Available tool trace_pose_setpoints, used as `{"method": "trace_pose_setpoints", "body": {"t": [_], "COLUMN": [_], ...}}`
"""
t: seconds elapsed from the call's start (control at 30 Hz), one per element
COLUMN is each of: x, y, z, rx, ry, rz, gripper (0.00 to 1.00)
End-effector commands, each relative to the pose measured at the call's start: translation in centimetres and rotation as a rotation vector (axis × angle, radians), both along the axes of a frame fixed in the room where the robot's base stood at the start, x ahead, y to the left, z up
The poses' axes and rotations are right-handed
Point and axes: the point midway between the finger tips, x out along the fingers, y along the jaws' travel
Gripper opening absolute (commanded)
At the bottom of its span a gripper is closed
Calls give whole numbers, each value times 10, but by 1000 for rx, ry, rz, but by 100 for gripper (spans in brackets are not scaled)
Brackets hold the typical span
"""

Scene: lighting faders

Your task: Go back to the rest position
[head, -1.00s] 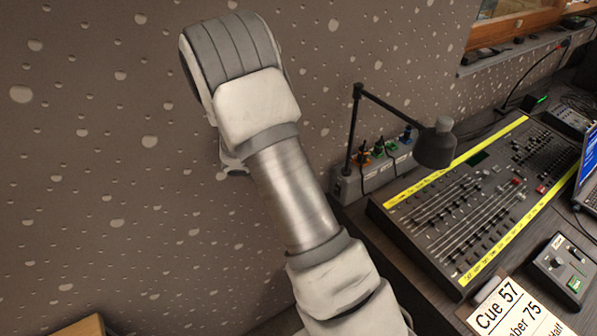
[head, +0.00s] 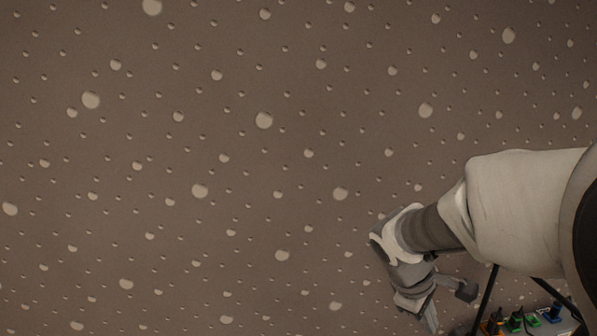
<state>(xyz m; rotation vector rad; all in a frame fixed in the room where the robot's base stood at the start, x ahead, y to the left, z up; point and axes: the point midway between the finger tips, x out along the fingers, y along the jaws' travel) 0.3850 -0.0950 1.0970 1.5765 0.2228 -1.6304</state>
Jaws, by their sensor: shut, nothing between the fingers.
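My gripper (head: 432,320) is at the lower right of the head view, at the end of my bent arm. Its fingers point down, are shut and hold nothing. The fingertips are near the picture's bottom edge. My arm comes in from the right edge and covers part of the view there.
The brown wall (head: 250,180) with pale spots fills most of the view. The fader desk is out of view.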

Motion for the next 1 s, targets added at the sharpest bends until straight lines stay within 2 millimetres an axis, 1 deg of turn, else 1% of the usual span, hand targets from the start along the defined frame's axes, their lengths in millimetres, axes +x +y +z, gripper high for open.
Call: {"method": "trace_pose_setpoints", "body": {"t": [0.03,0.1,0.3,0.5,0.6,0.7,0.8,1.0], "x": [-11,-25,-66,-105,-120,-131,-137,-139], "y": [5,13,39,66,78,87,93,95], "z": [12,24,53,73,79,83,85,85], "rx": [42,102,279,463,543,603,639,657], "ry": [-48,-105,-256,-385,-433,-466,-484,-491], "rz": [-50,-118,-300,-463,-526,-571,-597,-611], "gripper": [0,0,0,0,0,0,0,0]}}
